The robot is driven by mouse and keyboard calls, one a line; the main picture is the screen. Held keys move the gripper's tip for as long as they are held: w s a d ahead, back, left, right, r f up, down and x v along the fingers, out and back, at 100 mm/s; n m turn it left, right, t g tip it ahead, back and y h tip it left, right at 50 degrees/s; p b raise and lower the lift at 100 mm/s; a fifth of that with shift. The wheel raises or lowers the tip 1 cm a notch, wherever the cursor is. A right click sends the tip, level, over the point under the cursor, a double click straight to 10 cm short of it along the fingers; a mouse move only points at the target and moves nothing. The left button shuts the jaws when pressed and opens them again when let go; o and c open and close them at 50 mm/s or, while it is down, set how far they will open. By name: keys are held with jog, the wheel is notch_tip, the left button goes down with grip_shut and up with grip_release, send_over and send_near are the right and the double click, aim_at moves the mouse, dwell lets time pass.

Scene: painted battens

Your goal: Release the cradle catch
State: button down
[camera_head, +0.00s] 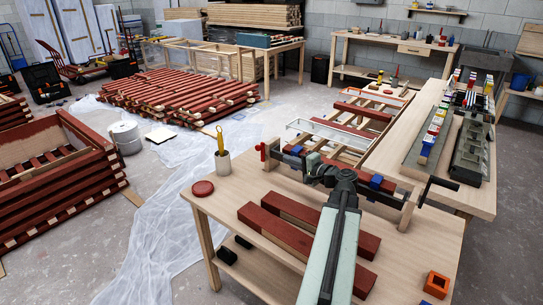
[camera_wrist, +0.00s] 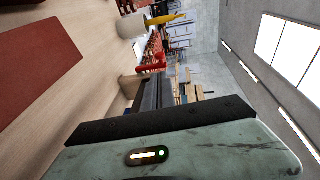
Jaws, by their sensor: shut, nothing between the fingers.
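The cradle (camera_head: 398,200) is a wooden clamp frame with a dark bar at the workbench's far edge. It carries two blue blocks, one at the left (camera_head: 297,150) and one at the right (camera_head: 376,182). A red piece (camera_head: 264,151) is at its left end; a red part also shows in the wrist view (camera_wrist: 154,66). I cannot tell which part is the catch. My gripper (camera_head: 316,172) is shut and empty, at the cradle's near side between the blue blocks. Whether it touches the cradle is unclear. My arm hides part of the cradle.
Two red-painted battens (camera_head: 272,231) lie on the workbench (camera_head: 228,206) under my arm. A cup with a yellow-handled tool (camera_head: 222,163) and a red disc (camera_head: 203,188) are at left; an orange block (camera_head: 437,285) is at front right. A side bench (camera_head: 400,140) stands beyond.

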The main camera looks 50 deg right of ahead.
aim_at(260, 149)
jog(key=w, duration=0.4)
jog(key=w+f+b, duration=0.1)
jog(key=w, duration=0.4)
jog(key=w+d+f+b, duration=0.1)
jog(key=w, duration=0.3)
jog(key=shift+w+d+f, duration=0.1)
jog(key=shift+w, duration=0.1)
